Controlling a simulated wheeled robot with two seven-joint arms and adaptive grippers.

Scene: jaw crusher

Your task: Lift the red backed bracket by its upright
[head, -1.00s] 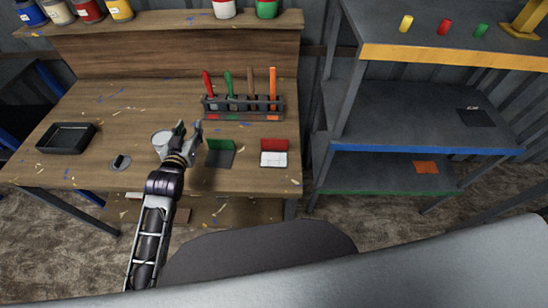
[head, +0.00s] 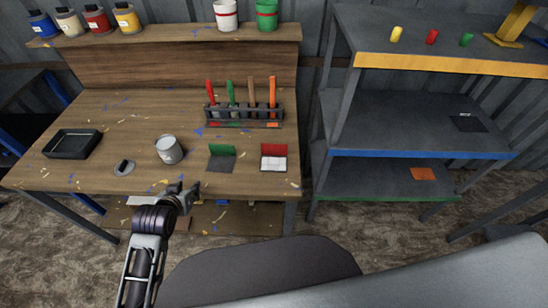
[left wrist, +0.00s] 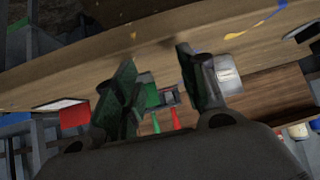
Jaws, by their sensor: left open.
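The red backed bracket has a red upright (head: 274,149) at the back of a pale base (head: 273,163). It stands on the workbench near the front right corner. Its red upright also shows at the left of the left wrist view (left wrist: 74,116). My left gripper (head: 182,191) is at the bench's front edge, left of the bracket and apart from it. In the left wrist view its two fingers (left wrist: 158,72) are spread with nothing held between them. My right gripper is in neither view.
A green backed bracket (head: 221,157) stands left of the red one. A grey can (head: 168,150), a small dark object (head: 124,167) and a black tray (head: 73,144) sit further left. A rack (head: 244,114) of several coloured tools stands behind. Shelving (head: 420,153) is at the right.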

